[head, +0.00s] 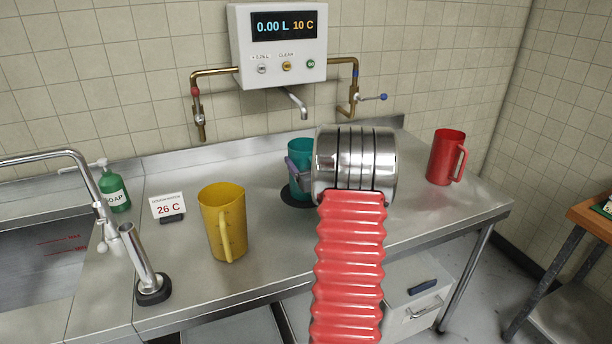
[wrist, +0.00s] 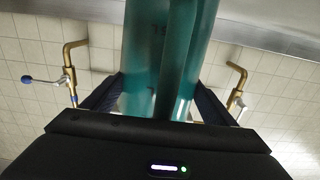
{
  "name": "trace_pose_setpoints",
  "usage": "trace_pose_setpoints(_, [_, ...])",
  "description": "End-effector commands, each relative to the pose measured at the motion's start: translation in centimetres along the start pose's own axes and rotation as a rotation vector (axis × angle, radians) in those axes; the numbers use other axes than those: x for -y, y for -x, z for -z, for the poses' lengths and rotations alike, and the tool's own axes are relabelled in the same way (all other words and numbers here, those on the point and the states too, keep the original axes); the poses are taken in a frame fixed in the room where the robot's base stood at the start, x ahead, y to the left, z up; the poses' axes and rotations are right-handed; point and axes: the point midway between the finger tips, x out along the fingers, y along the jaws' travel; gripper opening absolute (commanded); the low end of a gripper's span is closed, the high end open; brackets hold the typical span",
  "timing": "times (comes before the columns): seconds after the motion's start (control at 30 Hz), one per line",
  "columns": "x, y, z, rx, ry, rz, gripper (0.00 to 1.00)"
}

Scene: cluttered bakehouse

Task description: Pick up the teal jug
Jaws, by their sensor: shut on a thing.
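The teal jug (head: 301,150) stands upright, over a round black pad on the steel counter below the water dispenser's spout.
A yellow jug (head: 214,215) stands left of my arm, and a red jug (head: 445,157) stands at the right. The dispenser (head: 277,75) reads 0.00 L and 10 C. A 26 C sign (head: 168,206), soap bottle (head: 114,190) and sink with tap lie left.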

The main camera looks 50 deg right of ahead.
Motion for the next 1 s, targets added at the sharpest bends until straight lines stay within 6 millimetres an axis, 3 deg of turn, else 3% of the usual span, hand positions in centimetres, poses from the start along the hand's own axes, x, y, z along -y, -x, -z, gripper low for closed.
trace_pose_setpoints(0.73, [0.02, 0.01, -0.02, 0.0, 0.0, 0.001, 0.17])
trace_pose_setpoints(1.0, [-0.03, -0.05, 0.44, -0.007, 0.002, 0.0, 0.17])
